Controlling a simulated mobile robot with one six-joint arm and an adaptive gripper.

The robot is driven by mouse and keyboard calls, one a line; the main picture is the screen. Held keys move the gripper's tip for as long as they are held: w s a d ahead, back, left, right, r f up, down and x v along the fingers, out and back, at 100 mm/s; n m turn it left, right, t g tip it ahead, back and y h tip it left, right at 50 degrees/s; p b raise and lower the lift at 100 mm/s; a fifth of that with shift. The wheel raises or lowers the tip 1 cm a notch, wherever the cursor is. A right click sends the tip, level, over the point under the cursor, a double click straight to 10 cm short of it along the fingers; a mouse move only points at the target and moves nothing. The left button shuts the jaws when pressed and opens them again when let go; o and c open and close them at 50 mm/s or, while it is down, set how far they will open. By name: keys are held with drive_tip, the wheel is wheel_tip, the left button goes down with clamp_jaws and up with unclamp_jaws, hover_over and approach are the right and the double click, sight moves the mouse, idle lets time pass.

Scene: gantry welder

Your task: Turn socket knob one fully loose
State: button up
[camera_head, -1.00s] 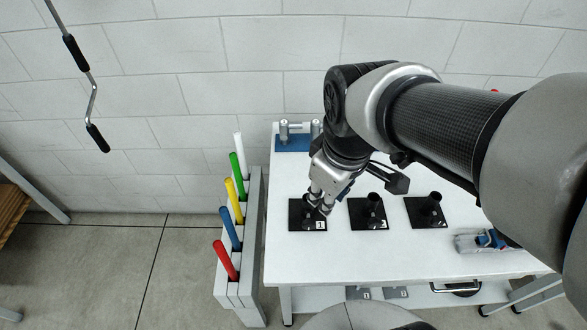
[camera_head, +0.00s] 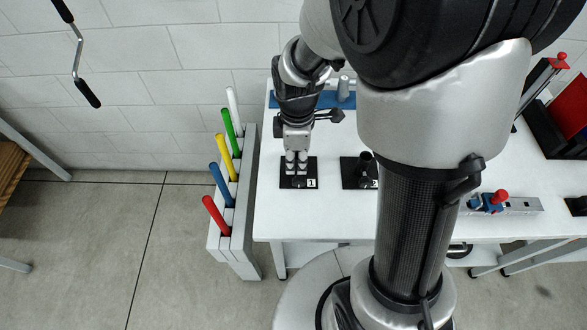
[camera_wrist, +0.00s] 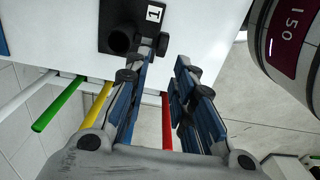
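Socket one is a black square plate marked 1 (camera_head: 312,184) on the white table, and it also shows at the top of the wrist view (camera_wrist: 152,22). Its dark upright tube (camera_wrist: 120,40) stands on the plate. My gripper (camera_head: 297,165) points down over this plate. In the wrist view its blue-padded fingers (camera_wrist: 172,54) are apart with an empty gap between them. The tube is left of the left finger, outside the gap.
A second black socket (camera_head: 350,176) stands to the right, partly behind my arm. A rack (camera_head: 240,225) with several coloured rods stands left of the table. A blue fixture (camera_head: 345,98) is at the back, and a metal block with a red knob (camera_head: 500,196) is on the right.

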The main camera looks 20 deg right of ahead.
sight(296, 178)
wheel_tip(296, 178, down, 9)
drive_tip(key=b, duration=0.3)
drive_tip(key=shift+f, duration=0.1)
drive_tip(key=shift+c, duration=0.3)
clamp_jaws()
